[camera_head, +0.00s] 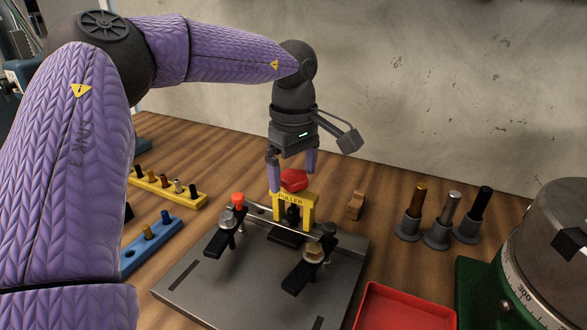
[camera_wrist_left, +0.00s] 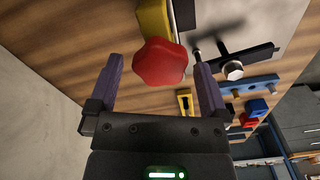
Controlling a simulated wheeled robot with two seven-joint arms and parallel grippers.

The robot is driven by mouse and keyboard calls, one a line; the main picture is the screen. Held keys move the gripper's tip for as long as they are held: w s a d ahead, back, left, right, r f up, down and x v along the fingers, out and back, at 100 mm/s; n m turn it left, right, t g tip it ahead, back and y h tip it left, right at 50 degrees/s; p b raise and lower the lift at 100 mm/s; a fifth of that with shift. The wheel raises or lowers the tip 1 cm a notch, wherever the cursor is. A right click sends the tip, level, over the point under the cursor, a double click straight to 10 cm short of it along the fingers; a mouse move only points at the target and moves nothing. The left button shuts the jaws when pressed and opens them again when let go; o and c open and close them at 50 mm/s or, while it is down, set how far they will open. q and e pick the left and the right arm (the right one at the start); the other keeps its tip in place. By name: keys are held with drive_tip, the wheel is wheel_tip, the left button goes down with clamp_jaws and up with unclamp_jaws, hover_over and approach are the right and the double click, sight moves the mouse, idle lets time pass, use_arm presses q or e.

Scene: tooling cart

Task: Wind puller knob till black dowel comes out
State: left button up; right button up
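The yellow puller (camera_head: 295,200), marked PULLER, stands upright on the grey metal plate (camera_head: 215,290). Its red lobed knob (camera_head: 293,180) is on top, and the knob also shows large in the left wrist view (camera_wrist_left: 160,62). A dark part (camera_head: 293,215) shows inside the puller's frame; I cannot tell whether it is the black dowel. My left gripper (camera_head: 292,180) points down over the puller. In the left wrist view its fingers (camera_wrist_left: 158,65) are open on both sides of the knob, with gaps. My right gripper is not in view.
Two dark clamps (camera_head: 228,230) (camera_head: 312,258) with bolts stand on the plate beside the puller. Several pins in grey holders (camera_head: 437,234), a wooden block (camera_head: 356,206), a red tray (camera_head: 410,308) and a green-based dial device (camera_head: 478,290) stand right. Yellow (camera_head: 190,198) and blue (camera_head: 130,262) racks stand left.

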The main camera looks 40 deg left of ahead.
sight(293, 175)
use_arm(q)
drive_tip(key=shift+r, duration=0.4)
wheel_tip(293, 175, up, 9)
drive_tip(key=p, duration=0.3)
